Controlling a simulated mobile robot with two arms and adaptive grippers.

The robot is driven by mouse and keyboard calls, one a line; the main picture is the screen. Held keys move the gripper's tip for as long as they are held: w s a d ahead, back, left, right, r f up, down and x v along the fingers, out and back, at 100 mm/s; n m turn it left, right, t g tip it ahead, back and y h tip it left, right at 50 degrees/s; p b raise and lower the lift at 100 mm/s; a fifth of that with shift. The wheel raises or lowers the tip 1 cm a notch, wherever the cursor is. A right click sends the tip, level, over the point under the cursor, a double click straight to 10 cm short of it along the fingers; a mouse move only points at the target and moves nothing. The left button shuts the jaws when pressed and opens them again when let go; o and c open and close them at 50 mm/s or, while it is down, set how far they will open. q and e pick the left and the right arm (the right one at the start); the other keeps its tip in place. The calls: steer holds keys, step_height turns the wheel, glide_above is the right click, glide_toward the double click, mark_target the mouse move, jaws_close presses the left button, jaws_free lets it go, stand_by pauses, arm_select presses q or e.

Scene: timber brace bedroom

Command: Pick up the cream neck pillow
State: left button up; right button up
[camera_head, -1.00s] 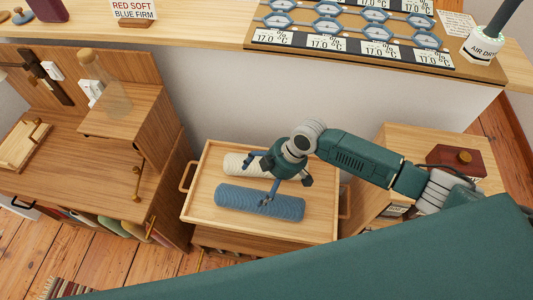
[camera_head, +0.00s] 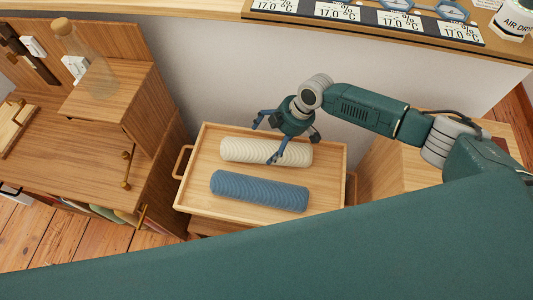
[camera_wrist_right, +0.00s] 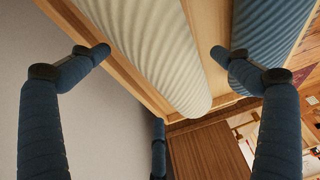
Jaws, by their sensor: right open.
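The cream neck pillow (camera_head: 266,151) is a ribbed roll lying in the back half of a wooden tray (camera_head: 190,207). A blue ribbed roll (camera_head: 258,191) lies in front of it, with a narrow gap between. My right gripper (camera_head: 266,141) is open over the cream pillow, one fingertip beyond its back side and one over its front side. In the right wrist view the cream pillow (camera_wrist_right: 158,50) runs between the two blue fingers, with the blue roll (camera_wrist_right: 268,38) behind the right fingertip. I cannot tell whether the fingers touch the pillow. My left gripper is out of view.
The tray has raised rims and side handles (camera_head: 182,162). A wooden desk (camera_head: 70,165) with a raised shelf and a glass bottle (camera_head: 92,65) stands left. A wooden cabinet (camera_head: 390,165) is on the right. A pale wall (camera_head: 225,75) rises close behind the tray.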

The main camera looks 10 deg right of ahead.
mark_target(267, 147)
steer(key=b+x, duration=0.3)
steer(key=x, duration=0.1)
steer(key=shift+f, duration=0.1)
steer(key=shift+a+f, duration=0.1)
steer(key=shift+f, duration=0.1)
steer(key=shift+r, duration=0.2)
steer(key=shift+c, duration=0.3)
steer(key=c, duration=1.1)
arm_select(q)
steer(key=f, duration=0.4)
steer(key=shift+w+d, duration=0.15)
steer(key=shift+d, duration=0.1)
arm_select(e)
steer(key=shift+o, duration=0.2)
steer(key=shift+r, duration=0.15)
